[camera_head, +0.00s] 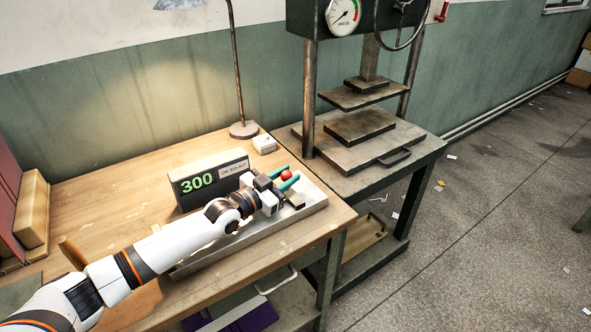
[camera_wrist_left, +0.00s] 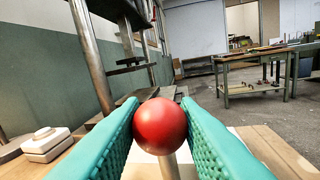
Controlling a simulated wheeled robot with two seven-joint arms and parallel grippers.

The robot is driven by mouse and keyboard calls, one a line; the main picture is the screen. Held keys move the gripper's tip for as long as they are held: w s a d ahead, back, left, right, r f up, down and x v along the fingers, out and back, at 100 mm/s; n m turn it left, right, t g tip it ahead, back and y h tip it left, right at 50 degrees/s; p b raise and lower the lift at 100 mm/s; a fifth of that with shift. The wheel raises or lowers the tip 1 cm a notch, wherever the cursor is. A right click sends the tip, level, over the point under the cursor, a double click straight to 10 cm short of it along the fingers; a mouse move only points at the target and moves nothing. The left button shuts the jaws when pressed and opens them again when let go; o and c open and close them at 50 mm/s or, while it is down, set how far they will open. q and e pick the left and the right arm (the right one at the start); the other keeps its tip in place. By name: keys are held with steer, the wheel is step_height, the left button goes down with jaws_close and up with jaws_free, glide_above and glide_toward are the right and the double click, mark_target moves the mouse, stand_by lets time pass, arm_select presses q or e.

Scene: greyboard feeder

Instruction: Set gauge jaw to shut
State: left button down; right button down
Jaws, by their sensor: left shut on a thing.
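The gauge is a dark box with a green "300" readout (camera_head: 197,182) on the wooden bench, with a long pale metal base (camera_head: 309,199) in front of it. A red ball knob (camera_head: 286,175) stands over the right part of the base; it also shows large in the left wrist view (camera_wrist_left: 160,126), on a pale stem going down. My left gripper (camera_head: 284,181) is shut on the red knob, its teal fingers on either side. The arm covers part of the base, and I cannot make out the jaw itself. My right gripper is not in view.
A press (camera_head: 361,129) with a round dial stands right of the bench. A lamp stand (camera_head: 243,129) and a small white box (camera_head: 264,144) are behind the gauge. Tan and red boards (camera_head: 31,210) lean at the left. Open floor lies to the right.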

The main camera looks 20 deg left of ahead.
arm_select(q)
steer(key=shift+f, duration=0.15)
steer(key=c, duration=1.5)
jaws_free()
steer(key=o, duration=0.4)
steer(key=shift+s+a, duration=0.15)
steer(key=shift+c, duration=0.2)
steer(key=shift+s+a, duration=0.15)
steer(key=shift+s, duration=0.2)
steer(key=v, duration=1.1)
steer(key=shift+s, duration=0.15)
